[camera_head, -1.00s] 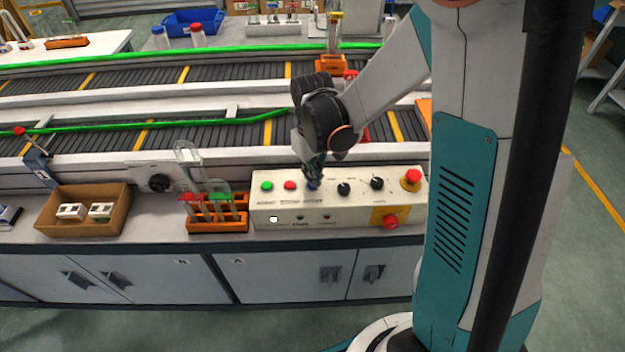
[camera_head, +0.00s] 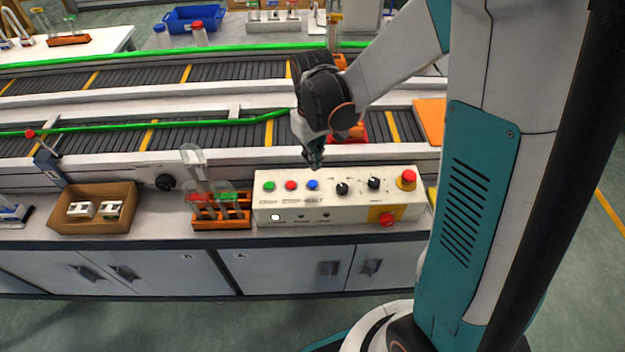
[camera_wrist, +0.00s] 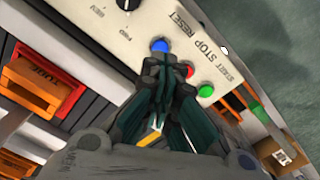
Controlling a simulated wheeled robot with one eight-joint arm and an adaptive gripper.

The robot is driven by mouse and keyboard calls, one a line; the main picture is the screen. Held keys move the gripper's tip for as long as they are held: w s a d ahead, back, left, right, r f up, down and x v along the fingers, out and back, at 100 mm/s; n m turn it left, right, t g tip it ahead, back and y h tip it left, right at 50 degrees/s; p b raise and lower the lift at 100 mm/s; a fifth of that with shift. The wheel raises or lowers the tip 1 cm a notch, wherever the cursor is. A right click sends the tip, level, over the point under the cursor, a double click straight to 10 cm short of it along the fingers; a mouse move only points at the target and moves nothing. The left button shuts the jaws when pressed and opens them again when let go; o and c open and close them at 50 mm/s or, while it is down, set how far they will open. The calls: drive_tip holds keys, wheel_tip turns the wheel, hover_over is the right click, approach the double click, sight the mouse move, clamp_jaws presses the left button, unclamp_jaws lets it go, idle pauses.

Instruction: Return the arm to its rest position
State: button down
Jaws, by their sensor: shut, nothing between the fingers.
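My gripper (camera_head: 314,158) is above the back edge of the cream control box in the head view, with its fingers pointing down. In the wrist view my gripper (camera_wrist: 168,68) is shut and empty, its dark fingertips together close to the blue button in the picture. The control box (camera_head: 290,207) carries a green button (camera_head: 269,186), a red button (camera_head: 291,185), a blue button (camera_head: 312,184), two black knobs and a red emergency stop (camera_head: 407,178). The blue button also shows in the wrist view (camera_wrist: 160,45). My fingers appear apart from it in the head view.
An orange rack with tubes (camera_head: 221,223) stands left of the control box. A cardboard box (camera_head: 118,223) with small white items lies farther left. Behind runs a conveyor (camera_head: 207,132) with a green rail. An orange-red bin (camera_wrist: 44,87) shows in the wrist view.

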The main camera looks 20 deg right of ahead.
idle(0.5)
drive_tip(key=s+r+m+t, duration=0.2)
drive_tip(key=s+r+t, duration=0.5)
drive_tip(key=s+r, duration=0.8)
drive_tip(key=shift+r, duration=0.7)
